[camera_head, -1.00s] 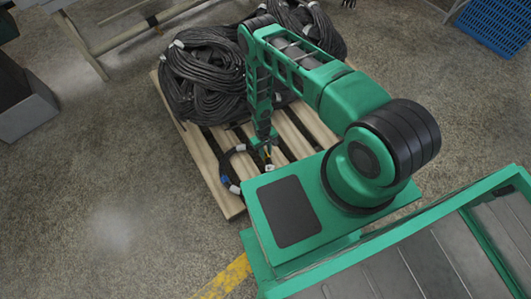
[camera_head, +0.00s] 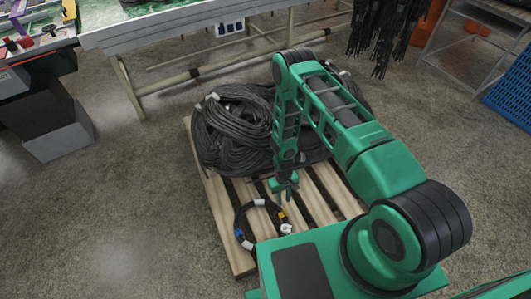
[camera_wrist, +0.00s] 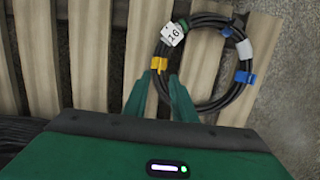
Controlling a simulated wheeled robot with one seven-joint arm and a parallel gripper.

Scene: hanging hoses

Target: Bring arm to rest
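My gripper (camera_head: 287,195) points down above the front part of the wooden pallet. In the wrist view its two green fingers (camera_wrist: 159,82) are apart, with the yellow-taped part of a coiled black hose (camera_wrist: 247,82) between or just beyond their tips. I see no finger closed on it; whether either finger touches it is unclear. The hose ring carries a white tag marked "16", and white and blue tape. In the head view the hose ring (camera_head: 237,222) lies at the pallet's near end, below and left of my gripper. My arm is bent over the pallet.
The pallet (camera_head: 219,211) bears large piles of black hoses (camera_head: 232,130) behind my gripper. A long table (camera_head: 180,32) stands at the back, with more hoses hanging (camera_head: 385,35) at the upper right. A grey box (camera_head: 60,135) and blue crate (camera_head: 512,90) flank open floor.

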